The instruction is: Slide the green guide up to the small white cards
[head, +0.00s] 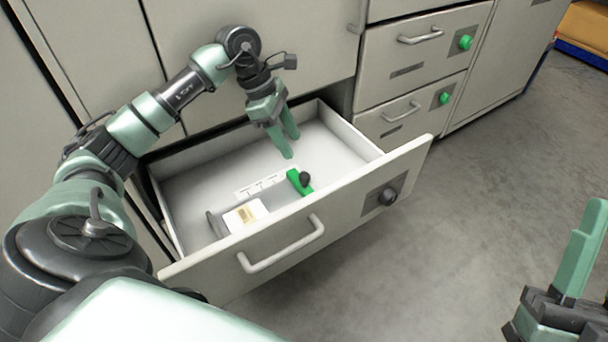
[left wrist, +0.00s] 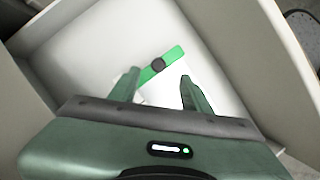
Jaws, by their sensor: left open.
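The green guide (head: 297,182) with a black knob lies in the open drawer (head: 190,183), near its front wall. The small white cards (head: 245,214) sit in the drawer to the left of the guide, with a gap between them. A white printed strip lies between and behind them. My left gripper (head: 291,147) is open and empty above the drawer, behind the guide. In the left wrist view the guide (left wrist: 160,64) shows just beyond the fingertips, not between them. My right gripper (head: 585,255) is partly in view at the lower right, away from the drawer; its jaw opening cannot be made out.
A dark upright stop (head: 214,224) stands at the left of the cards. Closed drawers with green knobs (head: 465,42) stand at the right. The drawer floor behind the guide is clear.

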